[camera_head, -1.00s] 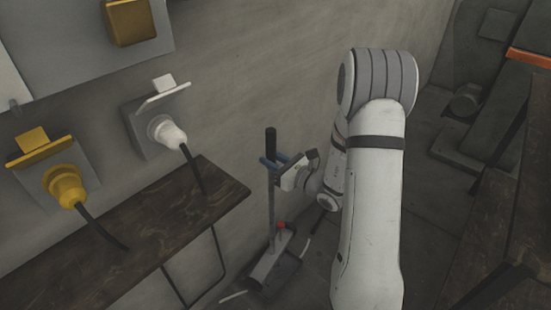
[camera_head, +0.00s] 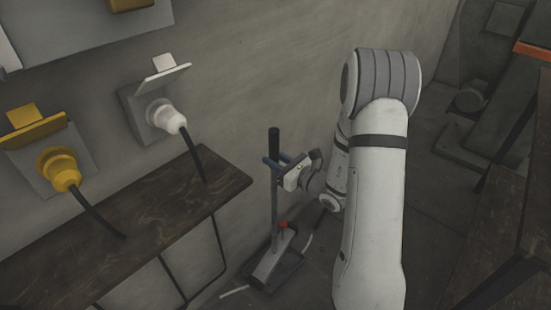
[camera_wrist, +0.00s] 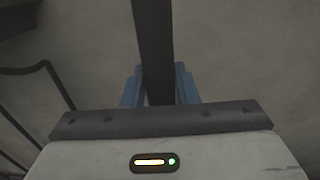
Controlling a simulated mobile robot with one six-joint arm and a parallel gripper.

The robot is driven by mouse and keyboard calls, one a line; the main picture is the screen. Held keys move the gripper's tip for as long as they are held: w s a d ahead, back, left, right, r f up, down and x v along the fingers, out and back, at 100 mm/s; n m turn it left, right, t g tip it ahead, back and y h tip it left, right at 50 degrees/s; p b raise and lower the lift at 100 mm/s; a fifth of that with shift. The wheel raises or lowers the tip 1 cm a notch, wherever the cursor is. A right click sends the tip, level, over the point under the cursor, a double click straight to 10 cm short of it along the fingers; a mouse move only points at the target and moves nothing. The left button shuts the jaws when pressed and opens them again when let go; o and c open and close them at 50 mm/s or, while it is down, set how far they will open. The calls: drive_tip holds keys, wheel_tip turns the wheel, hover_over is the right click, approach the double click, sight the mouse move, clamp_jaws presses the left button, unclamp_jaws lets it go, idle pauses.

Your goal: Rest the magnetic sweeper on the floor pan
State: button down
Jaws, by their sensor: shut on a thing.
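The magnetic sweeper is an upright grey pole (camera_head: 274,205) with a black grip on top and a long grey head (camera_head: 268,262) low down near the floor. A small red part shows just above the head. My gripper (camera_head: 276,164) has blue fingers and is shut on the pole just below the black grip. In the wrist view the dark pole (camera_wrist: 153,50) runs between the blue fingers (camera_wrist: 158,85). A dark, low tray shape, apparently the floor pan (camera_head: 289,272), shows under and beside the head. I cannot tell whether the head touches it.
A dark wooden shelf (camera_head: 150,215) on thin black legs stands left of the sweeper. A pale cable lies on the floor by the pan. Dark wooden furniture (camera_head: 500,230) stands at right.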

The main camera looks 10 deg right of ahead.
sight(275, 173)
drive_tip(key=shift+f+b, duration=1.85)
drive_tip(key=shift+f, duration=0.6)
drive_tip(key=c, duration=1.5)
unclamp_jaws()
drive_tip(key=o, duration=0.4)
drive_tip(key=shift+o, duration=0.7)
drive_tip(key=shift+f, duration=0.15)
drive_tip(key=o, duration=1)
drive_tip(key=shift+c, duration=0.2)
drive_tip(key=v, duration=0.9)
